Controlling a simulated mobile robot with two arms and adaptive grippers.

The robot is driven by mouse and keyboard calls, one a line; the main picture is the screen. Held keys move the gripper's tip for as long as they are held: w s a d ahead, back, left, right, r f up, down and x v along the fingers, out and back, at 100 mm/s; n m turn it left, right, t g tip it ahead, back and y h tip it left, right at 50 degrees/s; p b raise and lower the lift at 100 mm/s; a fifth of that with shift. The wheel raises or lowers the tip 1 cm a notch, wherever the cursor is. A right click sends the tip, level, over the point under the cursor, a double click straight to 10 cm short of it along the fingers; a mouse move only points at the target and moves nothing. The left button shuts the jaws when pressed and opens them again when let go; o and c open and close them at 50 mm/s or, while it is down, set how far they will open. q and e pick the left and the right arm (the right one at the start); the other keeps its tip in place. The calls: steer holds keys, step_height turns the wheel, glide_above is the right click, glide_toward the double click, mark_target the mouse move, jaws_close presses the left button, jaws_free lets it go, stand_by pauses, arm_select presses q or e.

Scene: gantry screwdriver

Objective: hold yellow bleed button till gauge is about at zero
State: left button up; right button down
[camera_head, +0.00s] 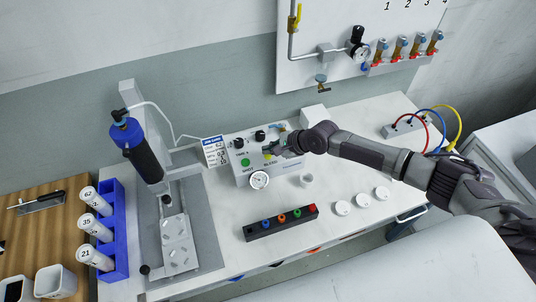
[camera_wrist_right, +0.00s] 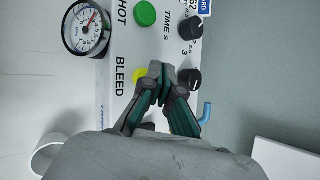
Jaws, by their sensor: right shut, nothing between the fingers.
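The control box (camera_head: 244,172) stands on the white bench. It has a green button (camera_wrist_right: 145,13) labelled SHOT and a yellow button (camera_wrist_right: 138,77) above the word BLEED. The yellow button also shows in the head view (camera_head: 268,157). My right gripper (camera_wrist_right: 160,74) is shut and empty. Its fingertips overlap the edge of the yellow button in the wrist view and hide part of it; I cannot tell whether they touch or press it. The round gauge (camera_wrist_right: 87,28) has a red needle pointing off to the upper right in that view; it is also in the head view (camera_head: 259,180). My left gripper is out of view.
Black knobs (camera_wrist_right: 191,29) sit beside the buttons, close to my right fingers. A blue-topped syringe (camera_head: 138,145) on a stand is at left. A black rack (camera_head: 281,223) of coloured tips, white caps (camera_head: 362,200) and a small cup (camera_head: 306,181) lie in front.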

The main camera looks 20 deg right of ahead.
mark_target(269, 156)
steer(key=shift+f, duration=0.75)
stand_by(1.9)
steer(key=shift+r, duration=0.15)
steer(key=shift+r+p, duration=0.8)
steer(key=shift+p, duration=0.1)
steer(key=shift+r, duration=0.1)
step_height(269, 156, up, 5)
steer(key=p, duration=0.5)
steer(key=shift+p, duration=0.35)
